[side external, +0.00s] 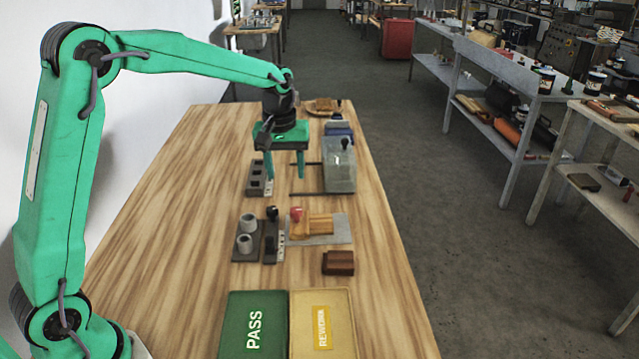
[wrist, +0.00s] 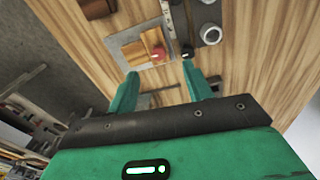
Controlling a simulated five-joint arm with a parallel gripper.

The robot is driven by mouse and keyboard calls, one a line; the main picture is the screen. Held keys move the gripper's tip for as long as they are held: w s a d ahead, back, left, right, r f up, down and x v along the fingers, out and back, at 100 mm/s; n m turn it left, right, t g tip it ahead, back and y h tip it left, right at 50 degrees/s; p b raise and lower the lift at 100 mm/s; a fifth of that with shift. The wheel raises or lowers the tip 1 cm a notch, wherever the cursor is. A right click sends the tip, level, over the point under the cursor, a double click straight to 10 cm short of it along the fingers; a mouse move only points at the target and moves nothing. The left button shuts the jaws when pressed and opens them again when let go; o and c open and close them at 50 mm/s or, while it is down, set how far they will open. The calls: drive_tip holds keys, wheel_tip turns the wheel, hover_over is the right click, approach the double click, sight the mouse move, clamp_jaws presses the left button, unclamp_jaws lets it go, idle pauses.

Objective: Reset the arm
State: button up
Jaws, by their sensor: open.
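My gripper (side external: 285,166) hangs from my green arm over the far half of the wooden table (side external: 180,200). Its two green fingers point down and stand apart, with nothing seen between them. It is between a grey block with square holes (side external: 260,180) on the left and a clear-sided box (side external: 339,165) on the right. In the wrist view the fingers of my gripper (wrist: 162,85) are spread over the table, and a grey plate with a wooden piece (wrist: 148,47) shows beyond them. I cannot tell the exact height of the fingertips above the table.
A green PASS tray (side external: 240,342) and a yellow REWORK tray (side external: 338,345) lie at the near edge. A brown block (side external: 338,262), a red-knobbed stamp (side external: 296,214) and grey cylinders (side external: 247,225) stand mid-table. The table's left side is clear.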

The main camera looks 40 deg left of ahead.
drive_tip(key=s+d+r+m+t, duration=0.1)
drive_tip(key=s+r+m, duration=0.1)
drive_tip(key=s, duration=0.7)
drive_tip(key=s+d+r+m+t, duration=0.1)
drive_tip(key=s+r+m+t, duration=0.1)
drive_tip(key=s, duration=0.6)
drive_tip(key=s+d+r+m+t, duration=0.1)
drive_tip(key=s+r+m, duration=0.1)
drive_tip(key=s, duration=0.7)
drive_tip(key=shift+s+d+r+m+t, duration=0.3)
drive_tip(key=shift+d+r+m+t, duration=0.1)
drive_tip(key=shift+m, duration=0.5)
